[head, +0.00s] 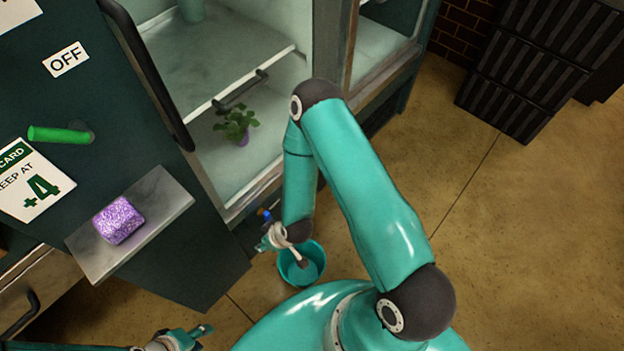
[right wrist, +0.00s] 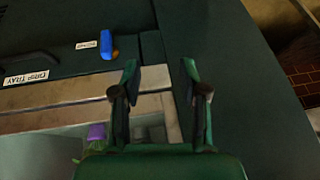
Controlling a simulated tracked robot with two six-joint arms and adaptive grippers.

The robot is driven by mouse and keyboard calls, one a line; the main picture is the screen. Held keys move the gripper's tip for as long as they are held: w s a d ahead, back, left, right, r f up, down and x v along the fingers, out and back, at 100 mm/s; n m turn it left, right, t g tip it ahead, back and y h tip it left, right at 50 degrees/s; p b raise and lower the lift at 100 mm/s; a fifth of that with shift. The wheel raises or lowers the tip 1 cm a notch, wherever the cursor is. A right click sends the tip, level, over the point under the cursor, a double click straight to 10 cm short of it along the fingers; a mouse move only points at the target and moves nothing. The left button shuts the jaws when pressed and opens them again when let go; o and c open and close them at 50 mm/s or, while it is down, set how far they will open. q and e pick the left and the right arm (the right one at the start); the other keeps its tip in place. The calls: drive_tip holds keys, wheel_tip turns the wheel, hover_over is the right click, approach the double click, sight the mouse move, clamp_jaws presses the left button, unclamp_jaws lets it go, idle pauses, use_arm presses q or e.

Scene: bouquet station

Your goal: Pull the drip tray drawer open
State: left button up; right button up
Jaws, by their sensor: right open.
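In the right wrist view a white label reading DRIP TRAY (right wrist: 27,78) sits on a dark green panel at the left. A blue knob (right wrist: 109,50) stands out from the panel beside a small label (right wrist: 86,44). My right gripper (right wrist: 160,88) is open and empty, below and to the right of the knob and apart from it. In the head view it shows small (head: 272,238) by the cabinet's foot, close to the blue knob. My left gripper (head: 198,335) is low at the left, away from the cabinet; its jaws are unclear.
The glass-fronted cabinet holds a potted plant (head: 238,124). A shelf (head: 165,200) bearing a purple block (head: 118,220) juts out at the left, near a green handle (head: 60,135). A teal bucket (head: 303,268) stands by my right forearm. Black crates (head: 525,70) stand at the back right; the floor before them is clear.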

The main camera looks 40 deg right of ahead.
drive_tip(key=w+d+f+n+t+h+b, duration=0.25)
drive_tip(key=w+d+f, duration=0.25)
drive_tip(key=d+f, duration=0.25)
drive_tip(key=s+d+f+n+t+h+b, duration=0.2)
drive_tip(key=d+f+n+t+h, duration=0.15)
drive_tip(key=d+h, duration=0.2)
drive_tip(key=s+d+f+n+t+h+b, duration=0.1)
drive_tip(key=d+f+n+t+h+b, duration=0.1)
drive_tip(key=d+f+n+h+b, duration=0.25)
drive_tip(key=shift+h, duration=0.25)
drive_tip(key=b+x, duration=1.1)
drive_tip(key=s+d+b+x, duration=0.1)
drive_tip(key=b+x, duration=0.4)
drive_tip(key=b, duration=0.1)
drive_tip(key=shift+w+d, duration=0.25)
drive_tip(key=shift+d, duration=0.1)
drive_tip(key=shift+w+d, duration=0.3)
drive_tip(key=shift+w, duration=0.05)
clamp_jaws()
